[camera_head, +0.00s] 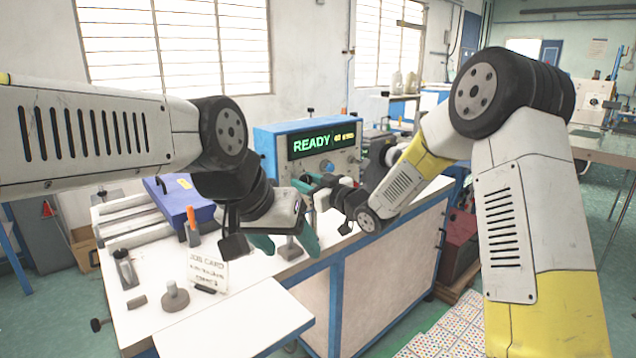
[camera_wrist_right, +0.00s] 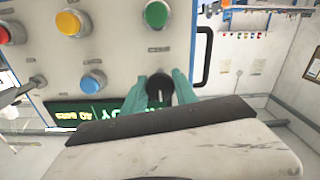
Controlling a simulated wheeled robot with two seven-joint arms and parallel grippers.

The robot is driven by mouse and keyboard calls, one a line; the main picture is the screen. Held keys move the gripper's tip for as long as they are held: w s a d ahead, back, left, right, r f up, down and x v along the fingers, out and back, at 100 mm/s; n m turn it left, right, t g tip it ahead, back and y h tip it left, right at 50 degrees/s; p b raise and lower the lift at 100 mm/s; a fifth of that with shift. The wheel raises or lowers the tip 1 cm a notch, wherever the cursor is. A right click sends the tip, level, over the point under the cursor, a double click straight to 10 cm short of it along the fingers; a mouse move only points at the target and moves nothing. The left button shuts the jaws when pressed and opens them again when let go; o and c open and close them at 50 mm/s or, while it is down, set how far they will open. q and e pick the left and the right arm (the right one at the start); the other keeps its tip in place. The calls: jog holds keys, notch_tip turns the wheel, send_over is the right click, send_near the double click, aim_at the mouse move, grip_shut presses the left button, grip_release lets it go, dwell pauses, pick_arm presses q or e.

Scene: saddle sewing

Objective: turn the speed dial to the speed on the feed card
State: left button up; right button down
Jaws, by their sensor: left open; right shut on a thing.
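The speed dial (camera_wrist_right: 160,90) is a black round knob with a white mark, on the grey front panel of the blue control box (camera_head: 266,140). My right gripper (camera_wrist_right: 158,84) has its teal fingers on both sides of the knob and is shut on it. It shows in the head view (camera_head: 316,183) in front of the panel, hiding the dial there. A white card (camera_head: 207,270) headed "JOB CARD" stands on the table; its smaller lines are too small to read.
The display (camera_head: 322,142) reads "READY" in green, with small yellow text beside it. A blue case (camera_head: 180,197), a grey weight (camera_head: 175,297) and small metal parts stand on the white table (camera_head: 250,320).

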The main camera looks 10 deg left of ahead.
jog(key=c, duration=1)
grip_release()
jog(key=v, duration=0.8)
jog(key=s+d+r+m+h, duration=0.2)
jog(key=s+d+m+h, duration=0.15)
jog(key=d, duration=0.35)
jog(key=s+d+r+m+h, duration=0.15)
jog(key=d+h, duration=0.25)
jog(key=d, duration=0.4)
jog(key=s+d+r+m+h, duration=0.1)
jog(key=s+d+m+h, duration=0.25)
jog(key=d, duration=0.35)
jog(key=s+d+f+m+g, duration=0.1)
jog(key=s+d+g, duration=0.1)
jog(key=s, duration=0.8)
jog(key=s+d+f+m+g+h, duration=0.1)
jog(key=s+d+m+g, duration=0.1)
jog(key=s, duration=0.8)
jog(key=shift+d+g, duration=0.4)
jog(key=shift+d, duration=0.2)
